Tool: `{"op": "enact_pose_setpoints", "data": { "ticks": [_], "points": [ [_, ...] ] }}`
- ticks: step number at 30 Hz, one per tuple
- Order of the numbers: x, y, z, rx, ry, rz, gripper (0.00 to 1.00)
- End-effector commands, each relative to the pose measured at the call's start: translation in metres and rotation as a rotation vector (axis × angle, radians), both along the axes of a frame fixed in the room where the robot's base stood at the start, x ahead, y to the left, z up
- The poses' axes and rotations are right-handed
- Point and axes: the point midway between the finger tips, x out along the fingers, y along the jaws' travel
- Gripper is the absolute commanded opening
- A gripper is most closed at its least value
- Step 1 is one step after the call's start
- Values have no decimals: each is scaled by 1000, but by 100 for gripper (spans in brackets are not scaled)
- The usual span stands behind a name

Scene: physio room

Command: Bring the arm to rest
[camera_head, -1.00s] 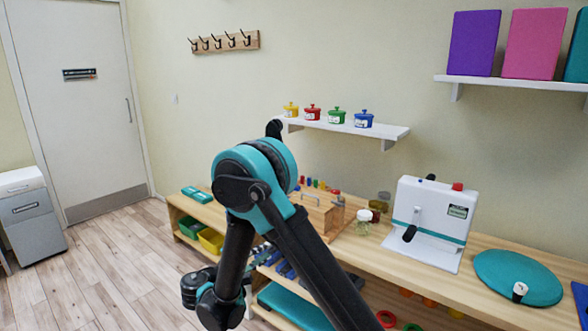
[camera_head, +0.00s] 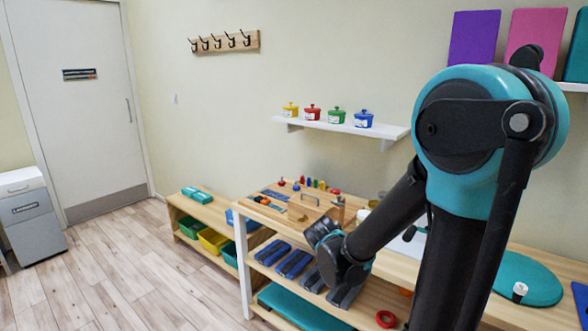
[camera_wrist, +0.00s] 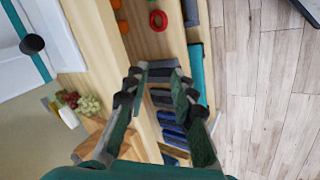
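My arm stands in the right half of the head view, with its large teal-and-black elbow joint high in front of the wall shelf. The forearm slopes down to the left, its wrist end in front of the wooden bench. In the wrist view my gripper (camera_wrist: 161,78) has its two fingers apart. I see nothing held between them, only shelf boards and bars beyond. The fingers cannot be made out clearly in the head view.
The wooden bench (camera_head: 268,212) holds a peg board and a teal disc (camera_head: 525,280). Dark blue bars (camera_head: 290,262) lie on its lower shelf. A wall shelf (camera_head: 390,132) carries coloured pots. The floor (camera_head: 130,265) at left is clear.

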Motion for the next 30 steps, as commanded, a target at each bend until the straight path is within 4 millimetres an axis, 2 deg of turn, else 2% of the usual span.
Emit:
{"op": "enact_pose_setpoints", "data": {
  "ticks": [1, 5, 9, 13, 18, 30],
  "points": [
    [-15, -11, -2, 58, 4, -36, 25],
    [-50, -23, -9, 213, 1, -117, 25],
    [-82, -27, -16, 373, -21, -203, 25],
    [-103, -25, -20, 490, -50, -267, 25],
    [-115, -21, -22, 572, -74, -311, 25],
    [-116, -20, -22, 585, -79, -317, 25]
  ]
}}
